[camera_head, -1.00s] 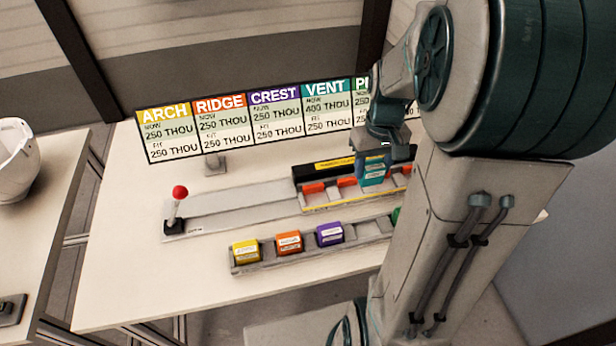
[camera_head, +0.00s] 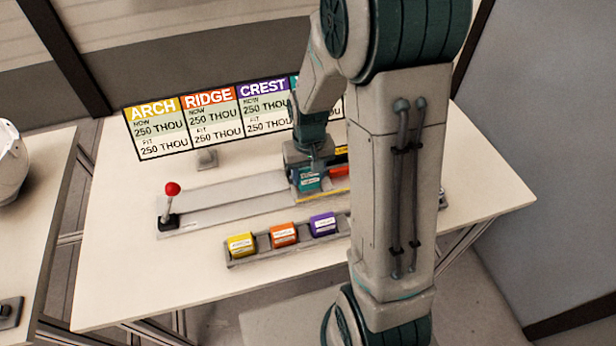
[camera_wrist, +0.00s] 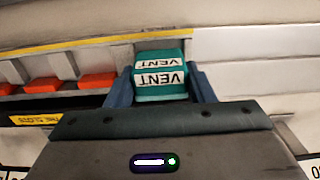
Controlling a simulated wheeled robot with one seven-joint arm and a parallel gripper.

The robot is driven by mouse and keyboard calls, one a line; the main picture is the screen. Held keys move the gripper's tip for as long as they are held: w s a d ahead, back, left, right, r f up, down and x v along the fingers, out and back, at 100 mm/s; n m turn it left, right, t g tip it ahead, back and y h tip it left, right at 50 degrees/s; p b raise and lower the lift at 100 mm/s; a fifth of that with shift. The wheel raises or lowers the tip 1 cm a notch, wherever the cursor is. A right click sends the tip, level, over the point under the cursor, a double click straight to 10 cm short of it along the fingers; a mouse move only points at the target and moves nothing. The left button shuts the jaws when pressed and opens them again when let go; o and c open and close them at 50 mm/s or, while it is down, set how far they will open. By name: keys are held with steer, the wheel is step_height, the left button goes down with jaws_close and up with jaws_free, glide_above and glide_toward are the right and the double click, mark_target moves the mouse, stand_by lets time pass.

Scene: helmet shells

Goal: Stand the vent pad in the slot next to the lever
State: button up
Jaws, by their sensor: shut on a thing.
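The teal vent pad (camera_wrist: 160,82), with white VENT labels, sits between the two blue fingers of my gripper (camera_wrist: 161,86), shut on it. In the head view the pad (camera_head: 310,182) shows at the left end of the slot rack (camera_head: 337,195), the end nearer the lever. My gripper (camera_head: 308,165) covers that end, so whether the pad is seated or above the slot cannot be told. Orange slot blocks (camera_wrist: 98,83) lie left of the pad in the wrist view. The lever (camera_head: 172,190), red-knobbed and upright, stands at the left end of the long grey base.
A grey tray (camera_head: 263,252) in front holds yellow (camera_head: 241,244), orange (camera_head: 284,234) and purple (camera_head: 323,224) pads. A sign board (camera_head: 190,125) stands behind. My arm hides the right part of the rack and tray. The bare track (camera_head: 235,200) lies between lever and rack.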

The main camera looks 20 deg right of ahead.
steer(key=shift+f, duration=1.15)
steer(key=shift+f, duration=0.1)
steer(key=shift+f, duration=0.15)
steer(key=o, duration=1)
steer(key=shift+c, duration=0.2)
